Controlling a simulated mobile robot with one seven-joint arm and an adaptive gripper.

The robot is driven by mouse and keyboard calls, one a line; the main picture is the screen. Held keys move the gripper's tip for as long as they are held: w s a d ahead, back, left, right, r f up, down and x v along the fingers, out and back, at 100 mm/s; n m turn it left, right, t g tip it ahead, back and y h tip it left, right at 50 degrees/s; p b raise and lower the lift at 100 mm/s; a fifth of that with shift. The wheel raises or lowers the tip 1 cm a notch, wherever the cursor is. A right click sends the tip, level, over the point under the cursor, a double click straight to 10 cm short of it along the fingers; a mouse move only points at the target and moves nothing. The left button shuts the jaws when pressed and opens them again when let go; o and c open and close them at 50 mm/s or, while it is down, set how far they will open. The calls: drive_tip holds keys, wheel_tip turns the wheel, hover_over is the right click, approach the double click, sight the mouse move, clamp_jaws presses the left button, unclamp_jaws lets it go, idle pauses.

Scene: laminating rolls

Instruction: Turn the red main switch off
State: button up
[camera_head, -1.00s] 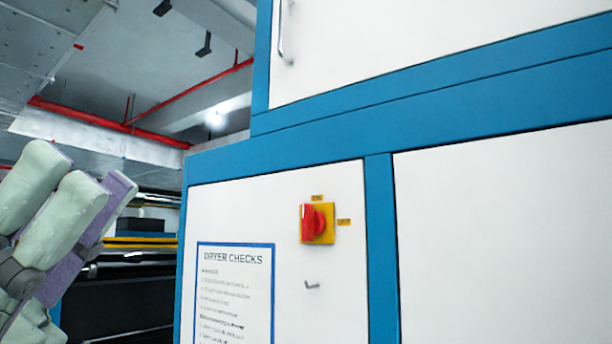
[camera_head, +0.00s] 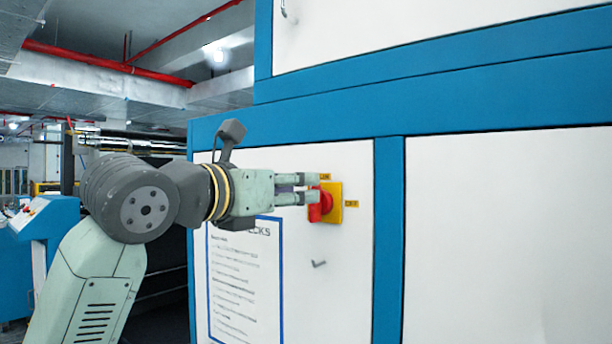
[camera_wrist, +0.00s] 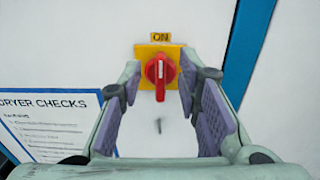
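The red main switch (camera_head: 318,208) is a knob on a yellow plate (camera_head: 335,203) on the white cabinet panel. In the wrist view the red knob (camera_wrist: 160,72) stands upright, its handle in line with the "ON" label (camera_wrist: 160,37) above the plate. An "OFF" label (camera_head: 352,204) sits right of the plate in the head view. My gripper (camera_head: 312,188) reaches in from the left, fingertips close to the knob and hiding part of it. In the wrist view my gripper (camera_wrist: 158,88) is open, one finger on each side of the knob, with gaps visible between.
A "DRYER CHECKS" notice (camera_head: 245,285) is on the panel below my arm. A small grey handle (camera_head: 319,264) is on the panel below the switch. A blue frame post (camera_head: 389,240) stands to the right. A blue machine (camera_head: 45,235) is at far left.

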sight(311, 187)
drive_tip(key=shift+p+x, duration=0.4)
drive_tip(key=shift+x, duration=1.3)
drive_tip(key=shift+s, duration=0.1)
clamp_jaws()
